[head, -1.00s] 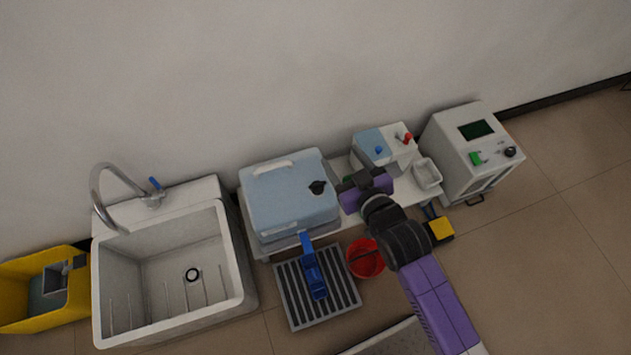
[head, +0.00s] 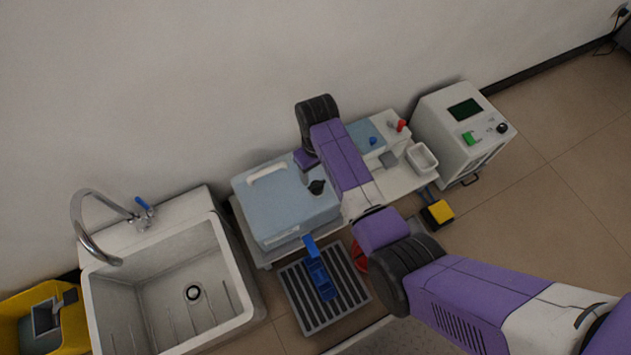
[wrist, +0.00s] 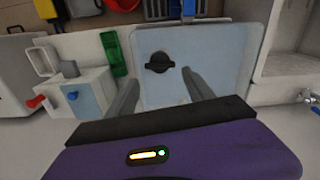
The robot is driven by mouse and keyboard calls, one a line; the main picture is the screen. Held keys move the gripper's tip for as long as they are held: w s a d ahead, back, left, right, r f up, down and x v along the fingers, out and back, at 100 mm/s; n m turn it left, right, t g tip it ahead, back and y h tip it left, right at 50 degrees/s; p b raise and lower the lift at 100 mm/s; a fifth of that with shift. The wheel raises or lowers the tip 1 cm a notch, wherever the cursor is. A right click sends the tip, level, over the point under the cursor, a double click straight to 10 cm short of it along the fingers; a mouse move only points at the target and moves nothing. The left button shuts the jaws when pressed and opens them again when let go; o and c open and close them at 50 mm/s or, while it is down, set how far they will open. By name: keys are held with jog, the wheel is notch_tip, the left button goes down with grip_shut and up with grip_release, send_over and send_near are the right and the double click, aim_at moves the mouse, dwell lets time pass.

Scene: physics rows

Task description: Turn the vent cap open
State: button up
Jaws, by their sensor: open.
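The vent cap is a black knob with a raised grip (head: 317,187) on the right part of a light blue box lid (head: 270,205). In the wrist view the vent cap (wrist: 159,63) lies ahead of the fingertips, roughly centred between them, with its grip bar running about left to right. My gripper (wrist: 160,77) is open and empty, its two grey fingers apart over the lid (wrist: 208,40). The fingers look clear of the cap; the exact distance is hard to tell. In the head view the fingers are hidden and the purple hand shows just behind the cap.
A white sink (head: 185,290) stands left of the box. To the right are a blue-and-white unit with a red knob (head: 400,126), a white tray (head: 422,158) and a white cabinet (head: 465,130). A blue scoop (head: 320,275) lies on a grate in front. A green object (wrist: 113,53) sits beside the lid.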

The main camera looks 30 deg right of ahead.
aim_at(317, 184)
jog(key=shift+s+f, duration=0.25)
jog(key=shift+f, duration=0.05)
notch_tip(317, 184, down, 7)
jog(key=shift+f+b, duration=0.15)
jog(key=shift+b, duration=1.05)
jog(key=c, duration=1)
